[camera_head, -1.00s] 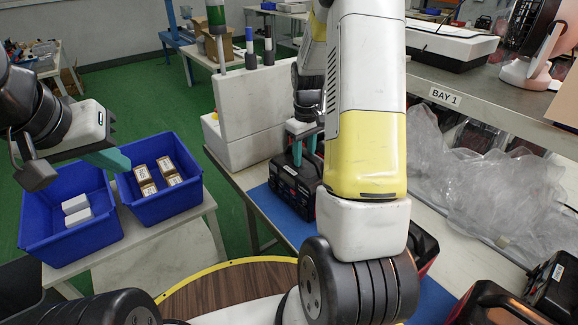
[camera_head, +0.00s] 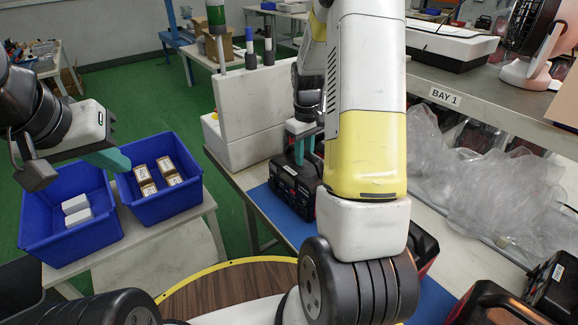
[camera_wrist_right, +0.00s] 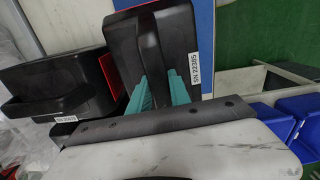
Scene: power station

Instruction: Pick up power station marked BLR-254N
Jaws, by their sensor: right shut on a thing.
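A black and red power station (camera_head: 292,190) sits on the blue mat (camera_head: 268,207) at the table's left end. It also shows in the right wrist view (camera_wrist_right: 180,38), with a label reading SN 22385. No BLR-254N marking is readable. My right gripper (camera_head: 306,150) is over its top, with teal fingers on both sides of the handle. In the right wrist view my right gripper (camera_wrist_right: 160,92) is shut on that handle. My left gripper (camera_head: 112,160) hangs above the blue bins, away from the power stations. Its finger gap does not show clearly.
Another power station (camera_head: 424,248) stands partly behind my right arm; more stand at the lower right (camera_head: 495,305). A white block (camera_head: 240,140) is behind the mat. Blue bins (camera_head: 45,240) with small boxes are left. Clear plastic wrap (camera_head: 490,190) lies below the BAY 1 shelf (camera_head: 480,95).

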